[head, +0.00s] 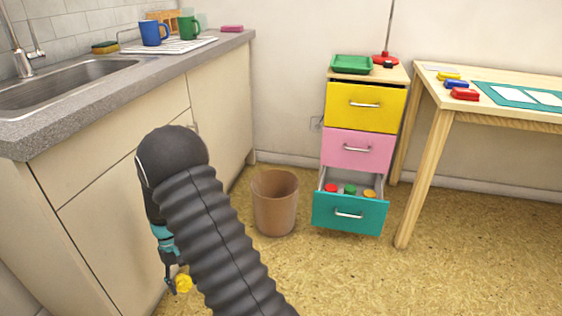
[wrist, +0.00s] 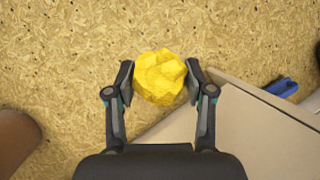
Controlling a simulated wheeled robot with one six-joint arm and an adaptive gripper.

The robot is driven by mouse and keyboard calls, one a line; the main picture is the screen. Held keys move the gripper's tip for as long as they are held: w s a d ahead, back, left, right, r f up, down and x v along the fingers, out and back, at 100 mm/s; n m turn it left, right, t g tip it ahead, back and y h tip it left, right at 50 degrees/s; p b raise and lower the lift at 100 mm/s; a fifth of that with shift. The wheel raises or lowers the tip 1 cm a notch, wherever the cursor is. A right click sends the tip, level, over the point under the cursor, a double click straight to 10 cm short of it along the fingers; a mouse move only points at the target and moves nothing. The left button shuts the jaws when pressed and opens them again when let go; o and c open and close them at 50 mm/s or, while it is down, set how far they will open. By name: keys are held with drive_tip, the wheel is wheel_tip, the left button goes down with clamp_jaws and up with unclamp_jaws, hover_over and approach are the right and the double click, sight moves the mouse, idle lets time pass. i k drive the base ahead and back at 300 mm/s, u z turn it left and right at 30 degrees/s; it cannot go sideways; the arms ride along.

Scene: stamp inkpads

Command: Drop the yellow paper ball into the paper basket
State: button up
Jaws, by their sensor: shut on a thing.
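The yellow paper ball (wrist: 160,77) is crumpled and sits between the two fingers of my gripper (wrist: 160,82) in the wrist view. My gripper is shut on it. In the head view the ball (head: 183,283) shows low at the left, at the tip of my gripper (head: 177,281), above the floor in front of the counter. My arm hides part of the gripper there. The brown paper basket (head: 275,205) stands upright on the floor, to the right of and beyond my gripper. A brown rounded shape at the left edge of the wrist view looks like the basket (wrist: 15,140).
A drawer unit (head: 358,150) stands right of the basket, its teal bottom drawer (head: 348,215) open with small items inside. The counter (head: 120,180) is at the left, a wooden table (head: 520,110) at the right. A blue object (wrist: 282,87) lies by the counter. The middle floor is clear.

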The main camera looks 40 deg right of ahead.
sight(269, 234)
drive_tip(key=z, duration=0.65)
drive_tip(key=i, duration=0.8)
drive_tip(key=z, duration=1.15)
drive_tip(key=i, duration=0.7)
drive_tip(key=z, duration=0.05)
